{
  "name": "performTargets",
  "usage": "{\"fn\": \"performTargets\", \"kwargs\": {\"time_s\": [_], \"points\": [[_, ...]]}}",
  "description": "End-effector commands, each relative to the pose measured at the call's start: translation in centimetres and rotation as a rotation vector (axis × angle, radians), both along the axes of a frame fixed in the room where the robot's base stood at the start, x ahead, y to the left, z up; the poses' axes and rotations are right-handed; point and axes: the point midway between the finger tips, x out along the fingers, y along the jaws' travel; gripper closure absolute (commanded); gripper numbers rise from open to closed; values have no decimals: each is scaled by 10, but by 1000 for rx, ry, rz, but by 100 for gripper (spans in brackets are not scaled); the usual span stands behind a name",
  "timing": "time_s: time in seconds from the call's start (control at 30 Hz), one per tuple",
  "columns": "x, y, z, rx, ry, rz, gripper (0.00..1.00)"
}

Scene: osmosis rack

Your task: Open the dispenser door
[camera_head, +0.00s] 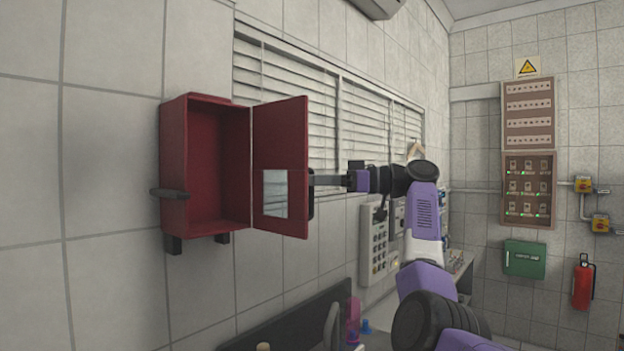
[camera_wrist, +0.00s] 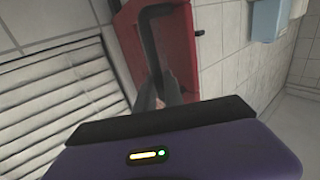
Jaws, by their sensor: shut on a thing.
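The red dispenser (camera_head: 207,165) is a box fixed to the tiled wall at the left in the head view. Its door (camera_head: 280,150), with a small pale window, stands swung wide open to the right, and the inside of the box looks empty. My gripper (camera_head: 316,186) is at the outer side of the door, shut on its dark handle, part of which the door hides. In the wrist view the black handle (camera_wrist: 150,45) runs down to the fingertips of my gripper (camera_wrist: 160,98), in front of the red door (camera_wrist: 178,48).
A louvred window (camera_head: 290,80) is on the wall behind the door. A grey control panel (camera_head: 374,245) is below my arm. A counter with a dark back edge (camera_head: 300,318) and small items lies below. Open air surrounds the door's front.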

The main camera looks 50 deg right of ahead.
Motion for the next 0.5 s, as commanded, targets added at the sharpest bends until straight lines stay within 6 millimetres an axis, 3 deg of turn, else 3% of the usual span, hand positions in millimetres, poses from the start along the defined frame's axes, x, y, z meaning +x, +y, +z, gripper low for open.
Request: {"fn": "performTargets", "kwargs": {"time_s": [0.3,0.33,0.4,0.5], "points": [[1,1,0,-1,2,1,100],[1,1,0,-1,2,1,82],[1,1,0,-1,2,1,68],[1,1,0,-1,2,1,66]]}}
